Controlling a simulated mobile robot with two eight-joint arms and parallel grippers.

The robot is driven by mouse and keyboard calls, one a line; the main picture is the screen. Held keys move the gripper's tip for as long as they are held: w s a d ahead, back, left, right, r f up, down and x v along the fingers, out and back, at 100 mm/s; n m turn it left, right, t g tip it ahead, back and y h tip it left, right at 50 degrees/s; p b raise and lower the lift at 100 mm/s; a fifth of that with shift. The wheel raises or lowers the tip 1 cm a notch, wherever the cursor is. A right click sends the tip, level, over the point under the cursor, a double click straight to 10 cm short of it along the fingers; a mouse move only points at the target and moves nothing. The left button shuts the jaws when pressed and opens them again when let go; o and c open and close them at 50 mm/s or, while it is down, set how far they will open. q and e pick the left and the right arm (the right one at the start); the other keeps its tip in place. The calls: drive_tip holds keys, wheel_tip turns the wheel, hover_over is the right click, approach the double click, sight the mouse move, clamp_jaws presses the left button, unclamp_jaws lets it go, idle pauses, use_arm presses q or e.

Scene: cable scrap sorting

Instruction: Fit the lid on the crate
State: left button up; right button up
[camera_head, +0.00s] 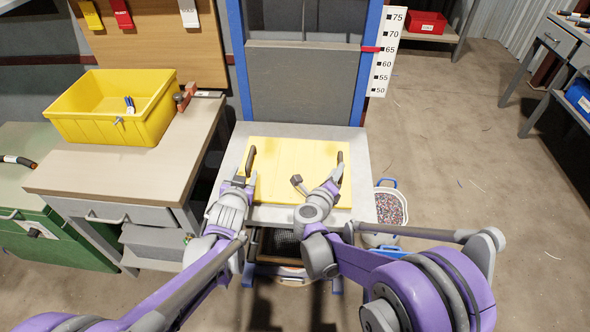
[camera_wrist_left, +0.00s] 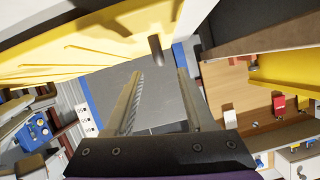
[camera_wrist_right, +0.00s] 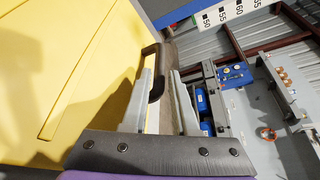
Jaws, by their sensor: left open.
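The lid (camera_head: 297,175) is a flat yellow panel lying on a grey-topped stand. It has a dark handle at its left edge (camera_head: 250,160) and another at its right edge (camera_head: 340,158). The crate (camera_head: 85,126) is an open yellow bin on the workbench at left. My left gripper (camera_head: 246,180) is open at the lid's left side; in its wrist view the left handle (camera_wrist_left: 156,48) shows beyond the fingertips. My right gripper (camera_head: 332,186) is open at the right side; in its wrist view the right handle (camera_wrist_right: 157,75) reaches between the fingers, with a gap to the right finger.
The crate holds a few small items (camera_head: 129,103). A red clamp-like tool (camera_head: 185,96) stands beside it on the workbench (camera_head: 110,172). A blue-framed panel (camera_head: 303,85) rises behind the stand. A bucket of scrap (camera_head: 390,206) is on the floor at right.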

sight(247, 166)
use_arm(q)
drive_tip(key=x, duration=0.7)
drive_tip(key=shift+w+f, duration=0.15)
drive_tip(key=shift+w, duration=0.2)
use_arm(e)
drive_tip(key=x, duration=0.7)
drive_tip(key=shift+w+d+f, duration=0.1)
drive_tip(key=shift+w+d, duration=0.05)
drive_tip(key=shift+w, duration=0.2)
use_arm(q)
drive_tip(key=c, duration=0.4)
use_arm(e)
drive_tip(key=c, duration=0.4)
use_arm(q)
clamp_jaws()
use_arm(e)
clamp_jaws()
